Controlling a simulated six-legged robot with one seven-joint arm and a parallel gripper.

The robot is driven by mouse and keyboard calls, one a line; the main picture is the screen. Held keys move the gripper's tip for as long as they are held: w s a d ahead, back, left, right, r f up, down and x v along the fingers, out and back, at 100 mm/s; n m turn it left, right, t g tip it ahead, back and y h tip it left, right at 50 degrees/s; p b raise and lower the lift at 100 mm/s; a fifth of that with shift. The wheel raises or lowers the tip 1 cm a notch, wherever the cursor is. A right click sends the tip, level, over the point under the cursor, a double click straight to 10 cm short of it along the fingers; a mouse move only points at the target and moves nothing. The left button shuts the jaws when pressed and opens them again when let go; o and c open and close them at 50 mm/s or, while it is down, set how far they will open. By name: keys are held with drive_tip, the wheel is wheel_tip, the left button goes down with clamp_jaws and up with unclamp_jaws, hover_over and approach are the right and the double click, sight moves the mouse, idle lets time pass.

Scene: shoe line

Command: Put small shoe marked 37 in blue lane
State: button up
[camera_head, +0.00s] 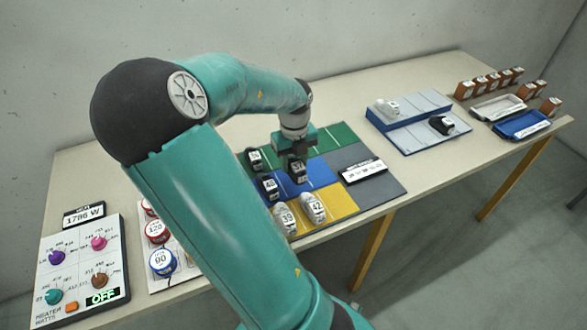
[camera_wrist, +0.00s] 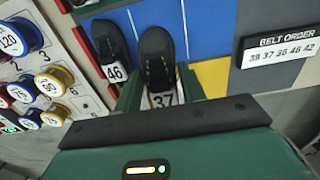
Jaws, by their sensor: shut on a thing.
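The small dark shoe marked 37 (camera_head: 298,173) is between the fingers of my gripper (camera_head: 297,158), which is shut on it. In the wrist view the shoe (camera_wrist: 157,58) points toe away, with its 37 tag at the near end between the green fingers (camera_wrist: 160,88). It is over the blue lane (camera_head: 321,175), which also shows in the wrist view (camera_wrist: 210,28). I cannot tell whether its sole touches the lane. A dark shoe marked 46 (camera_wrist: 112,50) stands close on its left, also on blue; it shows in the head view too (camera_head: 267,186).
Another dark shoe (camera_head: 254,159) stands on the green lane (camera_head: 335,136). Light shoes marked 39 (camera_head: 285,219) and 42 (camera_head: 313,208) stand on the yellow lane (camera_head: 343,203). A belt order sign (camera_head: 363,171) lies right on grey. A knob panel (camera_head: 84,262) is at left.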

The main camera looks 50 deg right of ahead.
sight(294, 162)
drive_tip(key=d+f, duration=0.1)
drive_tip(key=w+f, duration=0.1)
drive_tip(key=f, duration=0.1)
drive_tip(key=shift+w+d, duration=0.2)
drive_tip(key=shift+d, duration=0.2)
drive_tip(key=shift+a+f, duration=0.1)
drive_tip(key=shift+f, duration=1.3)
drive_tip(key=shift+f, duration=0.15)
drive_tip(key=o, duration=1)
